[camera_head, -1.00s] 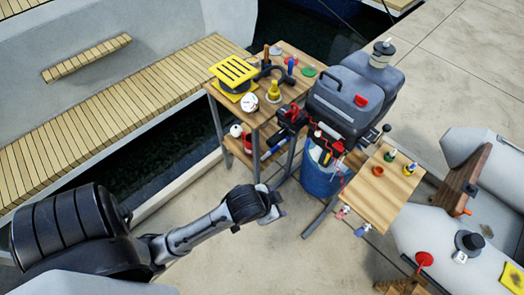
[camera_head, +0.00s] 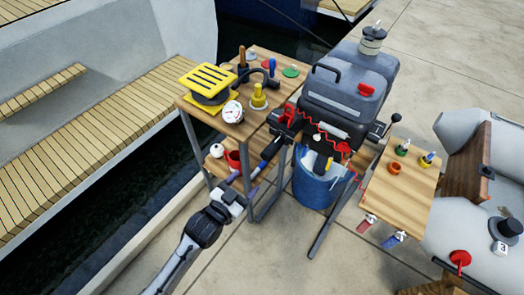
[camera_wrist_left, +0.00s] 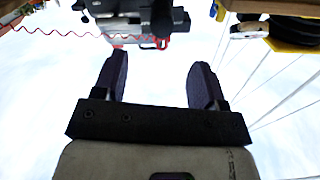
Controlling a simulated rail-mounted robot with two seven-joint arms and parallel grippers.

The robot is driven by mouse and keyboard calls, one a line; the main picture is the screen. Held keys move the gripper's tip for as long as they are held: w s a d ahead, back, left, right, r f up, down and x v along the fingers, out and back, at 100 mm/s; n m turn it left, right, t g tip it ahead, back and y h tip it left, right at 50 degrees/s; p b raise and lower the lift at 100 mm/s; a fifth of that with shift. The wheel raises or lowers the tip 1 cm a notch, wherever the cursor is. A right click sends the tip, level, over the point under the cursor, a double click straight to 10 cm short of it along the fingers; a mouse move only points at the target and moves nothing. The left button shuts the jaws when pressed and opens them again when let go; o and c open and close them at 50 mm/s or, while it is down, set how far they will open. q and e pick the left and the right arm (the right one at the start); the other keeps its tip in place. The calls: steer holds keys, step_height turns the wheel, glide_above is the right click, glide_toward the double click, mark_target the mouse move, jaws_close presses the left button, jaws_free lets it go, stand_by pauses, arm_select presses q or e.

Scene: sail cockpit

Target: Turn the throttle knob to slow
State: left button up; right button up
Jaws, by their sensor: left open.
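The outboard motor (camera_head: 345,95) stands on a stand in the middle of the head view. A dark tiller handle (camera_head: 270,149) reaches down and left from it, beside the wooden table. A throttle knob cannot be told apart clearly. My left gripper (camera_head: 243,186) is near the handle's lower end, apart from it as far as I can tell. In the left wrist view the gripper (camera_wrist_left: 155,75) is open with nothing between its fingers. A dark motor part with a blunt end (camera_wrist_left: 162,18) shows beyond the fingertips. My right gripper is not in view.
A wooden table (camera_head: 205,112) at left holds a yellow slatted item (camera_head: 218,74), a white gauge (camera_head: 232,112) and tools. A small wooden board (camera_head: 412,195) with bottles and a grey inflatable boat (camera_head: 460,225) are at right.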

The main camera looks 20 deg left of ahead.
mark_target(264, 158)
arm_select(q)
steer(key=b+x, duration=0.1)
steer(key=x, duration=0.3)
steer(key=b+x, duration=0.1)
steer(key=x, duration=0.3)
steer(key=b+x, duration=0.2)
steer(key=x, duration=0.2)
steer(key=shift+a+r, duration=0.2)
steer(key=shift+r, duration=0.2)
steer(key=shift+x, duration=0.9)
steer(key=shift+r, duration=0.1)
